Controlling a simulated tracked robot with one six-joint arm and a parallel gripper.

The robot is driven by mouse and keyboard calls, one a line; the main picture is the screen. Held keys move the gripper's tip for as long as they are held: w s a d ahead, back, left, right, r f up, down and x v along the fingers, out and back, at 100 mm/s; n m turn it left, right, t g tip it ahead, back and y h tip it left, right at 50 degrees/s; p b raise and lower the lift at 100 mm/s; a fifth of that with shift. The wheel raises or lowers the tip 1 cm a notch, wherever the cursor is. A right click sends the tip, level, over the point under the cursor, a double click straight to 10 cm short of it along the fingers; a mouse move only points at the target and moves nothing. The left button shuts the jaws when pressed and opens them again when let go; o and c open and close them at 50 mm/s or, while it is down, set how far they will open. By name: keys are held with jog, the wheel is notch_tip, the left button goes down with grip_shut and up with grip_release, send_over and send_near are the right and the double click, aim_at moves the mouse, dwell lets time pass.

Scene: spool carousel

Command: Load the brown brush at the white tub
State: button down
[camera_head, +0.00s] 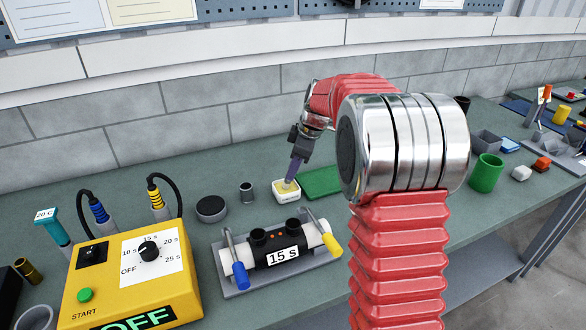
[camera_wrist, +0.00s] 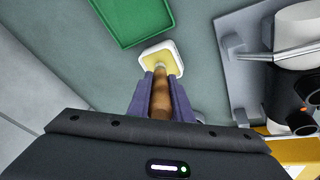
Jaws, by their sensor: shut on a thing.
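My gripper (camera_wrist: 160,95) is shut on the brown brush (camera_wrist: 161,96) in the wrist view, its handle lying between the two purple-grey fingers. The brush's far end is over the white tub (camera_wrist: 147,55), which has a yellow filling. Whether the bristles touch the filling I cannot tell. In the head view my gripper (camera_head: 293,172) points down at the white tub (camera_head: 286,197) on the green bench. The brush is mostly hidden by the fingers there.
A green tray (camera_head: 322,182) lies just right of the tub. A yellow control box (camera_head: 128,275) is at front left, and a green cup (camera_head: 486,173) at right.

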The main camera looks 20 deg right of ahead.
jog(key=shift+r, duration=3.5)
